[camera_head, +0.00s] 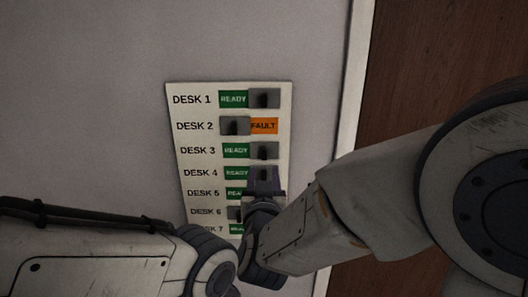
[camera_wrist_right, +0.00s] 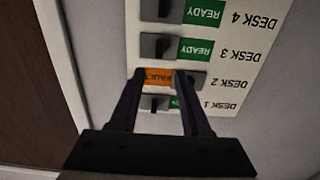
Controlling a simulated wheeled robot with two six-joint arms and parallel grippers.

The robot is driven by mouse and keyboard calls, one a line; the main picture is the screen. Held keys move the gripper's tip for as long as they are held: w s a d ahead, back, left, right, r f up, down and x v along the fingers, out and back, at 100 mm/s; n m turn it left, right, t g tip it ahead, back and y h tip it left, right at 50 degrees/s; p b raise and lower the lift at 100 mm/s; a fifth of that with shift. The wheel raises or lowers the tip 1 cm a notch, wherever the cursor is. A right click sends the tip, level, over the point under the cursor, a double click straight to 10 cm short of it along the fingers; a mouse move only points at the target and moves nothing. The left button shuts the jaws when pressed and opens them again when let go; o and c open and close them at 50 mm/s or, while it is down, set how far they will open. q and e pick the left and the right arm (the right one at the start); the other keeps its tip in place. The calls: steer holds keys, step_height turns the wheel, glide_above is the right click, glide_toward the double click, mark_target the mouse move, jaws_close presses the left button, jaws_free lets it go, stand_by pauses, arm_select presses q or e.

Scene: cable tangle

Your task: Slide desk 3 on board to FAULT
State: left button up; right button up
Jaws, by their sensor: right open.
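The white board (camera_head: 189,136) hangs on the wall with a column of desk rows. In the desk 3 row the green READY label (camera_head: 235,151) shows at left and the grey slider (camera_head: 264,151) covers the right side. The slider also shows in the right wrist view (camera_wrist_right: 157,46), which is upside down. My right gripper (camera_head: 264,180) is in front of the board around the desk 4 and 5 rows in the head view. In the wrist view its open, empty fingers (camera_wrist_right: 159,73) overlap the desk 2 row, just below the desk 3 slider. My left gripper is not visible.
Desk 2 shows an orange FAULT label (camera_head: 264,126) with its slider (camera_head: 235,127) at left. Desk 1 and desk 4 (camera_head: 264,173) show READY. My right arm hides parts of the lower rows. A brown wooden surface (camera_head: 415,70) lies right of the wall's pale edge.

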mark_target(264, 153)
steer(key=w+p, duration=0.2)
steer(key=w, duration=0.2)
steer(key=w+p, duration=0.2)
steer(key=w, duration=0.3)
steer(key=shift+w+d+r, duration=0.1)
steer(key=shift+w+r, duration=0.05)
steer(key=shift+r, duration=0.05)
steer(key=shift+w+f+p, duration=0.1)
steer(key=shift+w+p, duration=0.2)
steer(key=shift+w, duration=0.25)
jaws_close()
stand_by(0.6)
